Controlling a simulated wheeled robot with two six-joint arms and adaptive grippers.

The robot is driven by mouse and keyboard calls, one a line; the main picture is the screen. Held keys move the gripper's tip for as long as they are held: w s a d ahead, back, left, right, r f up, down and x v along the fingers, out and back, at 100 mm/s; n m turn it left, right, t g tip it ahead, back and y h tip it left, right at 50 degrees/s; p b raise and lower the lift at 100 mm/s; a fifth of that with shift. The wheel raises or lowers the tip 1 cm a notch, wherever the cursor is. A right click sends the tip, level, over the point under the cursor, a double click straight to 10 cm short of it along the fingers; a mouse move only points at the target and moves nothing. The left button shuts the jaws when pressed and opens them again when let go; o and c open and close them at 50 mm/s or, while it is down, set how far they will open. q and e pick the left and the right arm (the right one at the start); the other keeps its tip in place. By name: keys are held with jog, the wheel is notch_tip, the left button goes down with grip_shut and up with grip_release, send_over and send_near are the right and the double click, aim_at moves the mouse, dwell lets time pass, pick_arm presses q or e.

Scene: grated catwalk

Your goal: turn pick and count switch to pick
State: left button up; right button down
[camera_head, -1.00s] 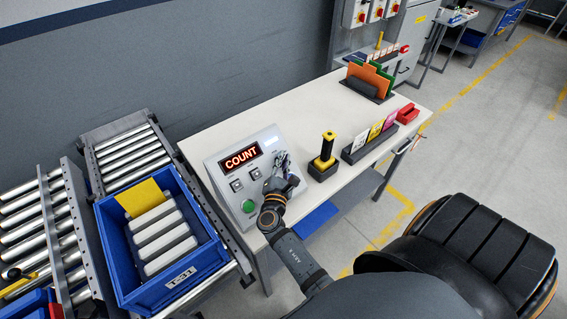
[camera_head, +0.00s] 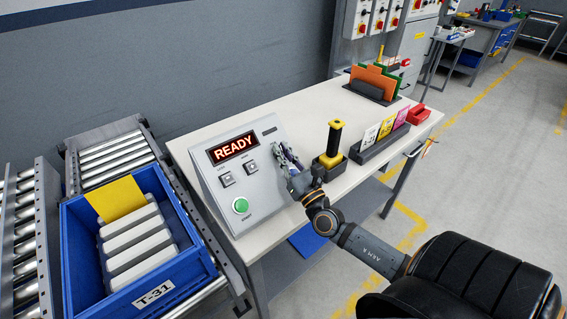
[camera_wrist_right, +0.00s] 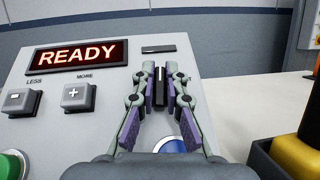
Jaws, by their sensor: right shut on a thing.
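The control box (camera_head: 231,177) stands on the white table, and its red display (camera_head: 233,148) reads READY. The pick and count switch (camera_wrist_right: 159,90) is a dark upright lever on the right part of the panel in the right wrist view. My right gripper (camera_wrist_right: 160,82) is shut on the switch, one finger on each side. In the head view my right gripper (camera_head: 284,158) hides the switch. The label by the switch is mostly covered by the fingers. My left gripper is not in view.
LESS (camera_wrist_right: 20,101) and MORE (camera_wrist_right: 78,97) buttons and a green button (camera_head: 240,205) sit on the panel. A blue round part (camera_wrist_right: 171,145) shows below the switch. A yellow-and-black scanner (camera_head: 332,148) stands to the right. A blue tote (camera_head: 84,270) stands at the left.

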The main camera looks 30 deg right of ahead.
jog(key=shift+f+n+y+b, duration=0.25)
jog(key=shift+n+y+b, duration=0.15)
jog(key=shift+n+y, duration=0.25)
jog(key=shift+f+n+y+b, duration=0.25)
jog(key=shift+n+y+b, duration=0.1)
jog(key=shift+n+y, duration=0.25)
jog(key=c, duration=1.4)
grip_release()
jog(key=shift+s+a+r, duration=0.1)
jog(key=shift+r, duration=0.05)
jog(key=shift+w, duration=0.2)
jog(key=shift+r, duration=0.1)
